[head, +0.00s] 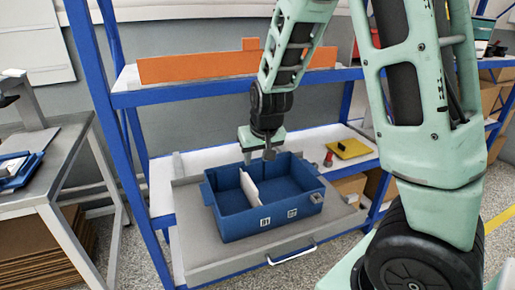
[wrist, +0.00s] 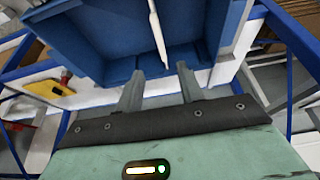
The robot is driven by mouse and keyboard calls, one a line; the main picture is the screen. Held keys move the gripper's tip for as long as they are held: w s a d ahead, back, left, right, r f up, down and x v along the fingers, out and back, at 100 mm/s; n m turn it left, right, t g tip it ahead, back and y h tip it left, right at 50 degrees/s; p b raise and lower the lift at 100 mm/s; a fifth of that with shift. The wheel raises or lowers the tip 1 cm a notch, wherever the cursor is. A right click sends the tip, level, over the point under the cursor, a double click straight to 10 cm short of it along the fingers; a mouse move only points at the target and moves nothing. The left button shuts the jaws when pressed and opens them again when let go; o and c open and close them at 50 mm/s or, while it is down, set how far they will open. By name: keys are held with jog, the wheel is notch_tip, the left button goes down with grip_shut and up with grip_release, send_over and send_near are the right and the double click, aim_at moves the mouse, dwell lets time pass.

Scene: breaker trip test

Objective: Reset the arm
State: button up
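My arm is stretched out over the shelf, its wrist pointing down. My gripper (head: 258,156) is at the back edge of the blue bin (head: 262,224), near its white divider (head: 250,189). In the wrist view my gripper (wrist: 160,75) has its two fingers apart with nothing held between them. The bin (wrist: 95,45) and its divider (wrist: 158,32) lie just beyond the fingertips there. I cannot tell whether the fingers touch the bin's wall.
The bin stands on a grey pull-out tray (head: 215,259) with a handle. A yellow item (head: 349,148) and a small red item (head: 328,159) lie on the shelf to the right. Blue shelf posts (head: 100,95) and an upper shelf with an orange panel (head: 195,66) are close to my arm.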

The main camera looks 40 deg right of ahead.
jog(key=shift+s+r, duration=0.2)
jog(key=shift+r, duration=0.3)
